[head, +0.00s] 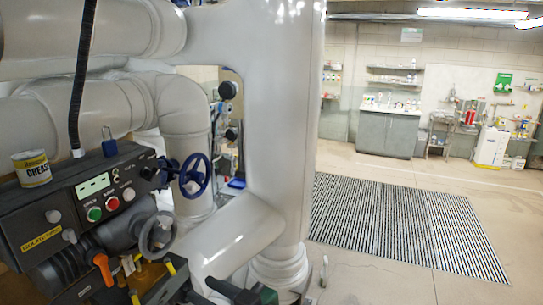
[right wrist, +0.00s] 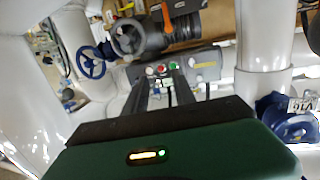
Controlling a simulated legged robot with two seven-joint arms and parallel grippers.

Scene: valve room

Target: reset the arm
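My right gripper (head: 212,284) shows at the bottom edge of the head view, dark with a green body, in front of the white pipes. In the right wrist view its two dark fingers (right wrist: 161,82) stand apart with nothing between them, pointing towards the control panel. The dark grey control panel (head: 72,206) is at the left of the head view, with green and red buttons and a small display. It also shows upside down in the right wrist view (right wrist: 208,66).
A blue handwheel (head: 194,175) and a grey handwheel (head: 157,234) stick out beside the panel. A yellow grease can (head: 32,169) and a blue padlock (head: 109,142) sit on top. A thick white pipe (head: 276,120) rises centrally. Open floor with a striped mat (head: 400,222) lies right.

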